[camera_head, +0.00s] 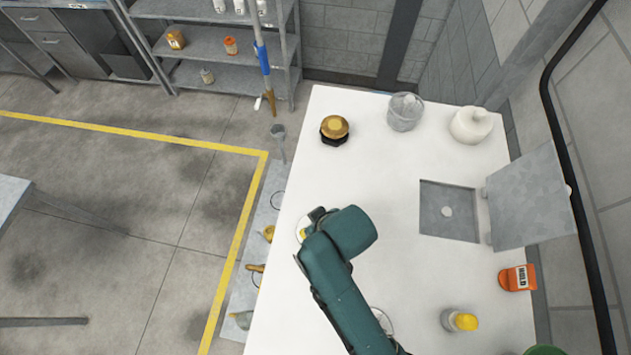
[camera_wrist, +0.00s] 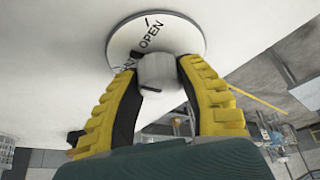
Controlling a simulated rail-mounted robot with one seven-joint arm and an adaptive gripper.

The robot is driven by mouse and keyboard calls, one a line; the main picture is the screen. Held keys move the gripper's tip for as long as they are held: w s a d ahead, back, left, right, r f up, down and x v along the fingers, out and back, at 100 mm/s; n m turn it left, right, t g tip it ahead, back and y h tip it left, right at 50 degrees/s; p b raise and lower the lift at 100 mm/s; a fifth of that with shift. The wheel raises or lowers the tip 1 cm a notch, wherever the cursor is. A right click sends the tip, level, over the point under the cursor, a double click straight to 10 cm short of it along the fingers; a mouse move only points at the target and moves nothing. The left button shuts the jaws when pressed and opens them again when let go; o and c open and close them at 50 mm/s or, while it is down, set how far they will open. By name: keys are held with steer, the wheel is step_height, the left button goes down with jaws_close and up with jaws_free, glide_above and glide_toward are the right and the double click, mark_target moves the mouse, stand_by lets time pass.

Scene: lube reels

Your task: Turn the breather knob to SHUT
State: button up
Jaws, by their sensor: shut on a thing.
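The breather knob (camera_wrist: 157,70) is a grey block in front of a round white dial plate (camera_wrist: 178,36) in the wrist view. The word OPEN shows on the plate beside the knob; other lettering is partly hidden by the knob and a finger. My gripper (camera_wrist: 158,78) has its yellow and black fingers on both sides of the knob, shut on it. In the head view, my green arm covers most of the gripper, and only a sliver of the plate (camera_head: 301,228) shows at the left edge of the white surface. The SHUT mark cannot be made out.
A hatch lid (camera_head: 530,200) stands open beside a square recess (camera_head: 448,225).

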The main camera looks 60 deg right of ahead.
steer(key=n+y, duration=0.1)
steer(key=n, duration=0.3)
steer(key=shift+f+n+y, duration=0.1)
steer(key=shift+n+y, duration=0.2)
steer(key=shift+y, duration=0.1)
steer(key=shift+n+y, duration=0.6)
steer(key=shift+n, duration=1.3)
steer(key=o, duration=1.2)
steer(key=v, duration=1.2)
